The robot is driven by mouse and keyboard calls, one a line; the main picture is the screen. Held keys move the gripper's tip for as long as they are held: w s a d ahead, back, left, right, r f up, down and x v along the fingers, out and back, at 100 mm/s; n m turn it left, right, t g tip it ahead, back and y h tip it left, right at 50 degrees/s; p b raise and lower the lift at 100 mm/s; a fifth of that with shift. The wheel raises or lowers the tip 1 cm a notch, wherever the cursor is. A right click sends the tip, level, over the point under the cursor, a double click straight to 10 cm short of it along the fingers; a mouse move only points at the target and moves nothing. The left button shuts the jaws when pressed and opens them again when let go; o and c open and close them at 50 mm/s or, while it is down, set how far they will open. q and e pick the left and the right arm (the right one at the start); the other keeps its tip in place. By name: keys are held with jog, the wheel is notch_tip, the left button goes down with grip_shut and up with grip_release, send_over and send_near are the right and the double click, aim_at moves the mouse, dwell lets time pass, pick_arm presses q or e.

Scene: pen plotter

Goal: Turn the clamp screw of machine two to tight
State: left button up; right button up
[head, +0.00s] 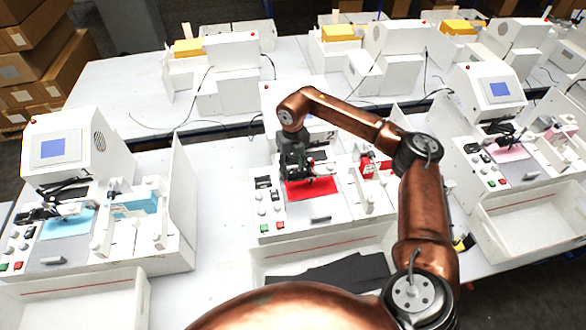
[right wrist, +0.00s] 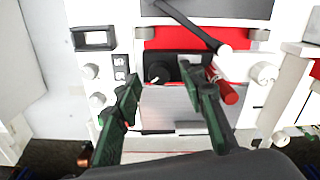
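Machine two (head: 268,205) is the white plotter in the middle of the head view, with a red sheet (head: 318,187) on its bed. In the right wrist view, a black ridged knob (right wrist: 158,72), which looks like the clamp screw, sits on a dark carriage beside a red pen (right wrist: 222,86). My right gripper (head: 297,178) is over the carriage and hides most of it in the head view. In the wrist view its green fingers (right wrist: 162,80) are apart, one on each side of the knob; I cannot tell whether they touch it. My left gripper is not in view.
A black bar with a white tip (right wrist: 224,49) crosses above the carriage. White knobs (right wrist: 262,73) stand at the bed's sides. Similar plotters stand left (head: 60,150) and right (head: 490,90). A white tray with dark sheets (head: 330,275) lies in front.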

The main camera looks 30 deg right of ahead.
aim_at(293, 171)
notch_tip(293, 171, up, 12)
jog(key=shift+f, duration=0.25)
dwell(0.5)
